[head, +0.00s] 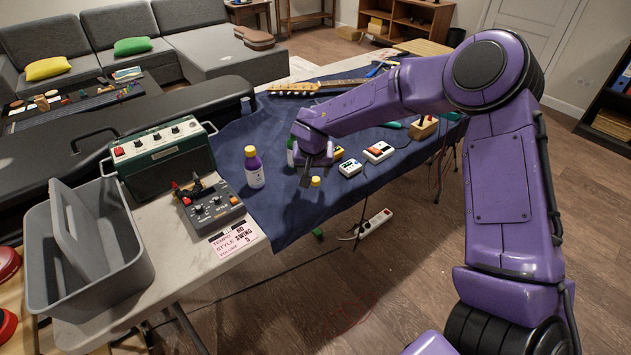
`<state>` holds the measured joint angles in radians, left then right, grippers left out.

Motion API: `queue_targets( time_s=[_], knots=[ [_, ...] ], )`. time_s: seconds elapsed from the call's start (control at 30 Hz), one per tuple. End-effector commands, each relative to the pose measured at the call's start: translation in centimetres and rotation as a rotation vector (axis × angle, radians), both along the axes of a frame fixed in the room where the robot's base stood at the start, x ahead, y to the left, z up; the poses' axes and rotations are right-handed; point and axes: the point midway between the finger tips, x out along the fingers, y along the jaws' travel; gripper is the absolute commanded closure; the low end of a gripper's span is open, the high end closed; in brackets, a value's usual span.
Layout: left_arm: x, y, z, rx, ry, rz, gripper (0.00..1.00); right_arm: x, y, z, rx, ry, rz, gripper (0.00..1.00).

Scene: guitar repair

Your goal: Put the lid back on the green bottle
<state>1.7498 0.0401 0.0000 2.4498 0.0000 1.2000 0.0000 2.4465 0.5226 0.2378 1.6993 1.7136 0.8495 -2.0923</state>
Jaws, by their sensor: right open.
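The green bottle (291,156) stands on the blue cloth, mostly hidden behind my right gripper. Only a strip of its green side shows, and its top is hidden. A small yellow lid (316,181) is near the front edge of the cloth, just right of my right gripper's fingertips. My right gripper (306,178) is open and points down beside the lid. I cannot tell whether it touches the lid. My left gripper is not in view.
A purple bottle with a yellow cap (253,170) stands left of the gripper. Pedals (379,152) lie to the right, and a guitar neck (320,87) lies behind. A green amplifier (160,155), a grey mixer (212,208) and a grey caddy (135,262) fill the left.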

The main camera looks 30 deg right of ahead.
Motion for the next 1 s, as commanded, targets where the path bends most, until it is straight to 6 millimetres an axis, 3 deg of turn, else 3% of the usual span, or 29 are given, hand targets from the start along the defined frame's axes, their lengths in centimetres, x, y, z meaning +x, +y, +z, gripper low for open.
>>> queue_targets(
  time_s=[0.3,0.63,1.0],
  knots=[
    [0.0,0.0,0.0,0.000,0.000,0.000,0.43,0.0,-0.1,-0.4,-0.001,0.002,-0.001,0.42],
    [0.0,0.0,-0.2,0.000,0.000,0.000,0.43,1.1,-1.4,-4.7,-0.001,0.002,-0.001,0.42],
    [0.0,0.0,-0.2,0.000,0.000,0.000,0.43,1.2,-1.5,-4.9,-0.001,0.001,0.000,0.42]
  ],
)
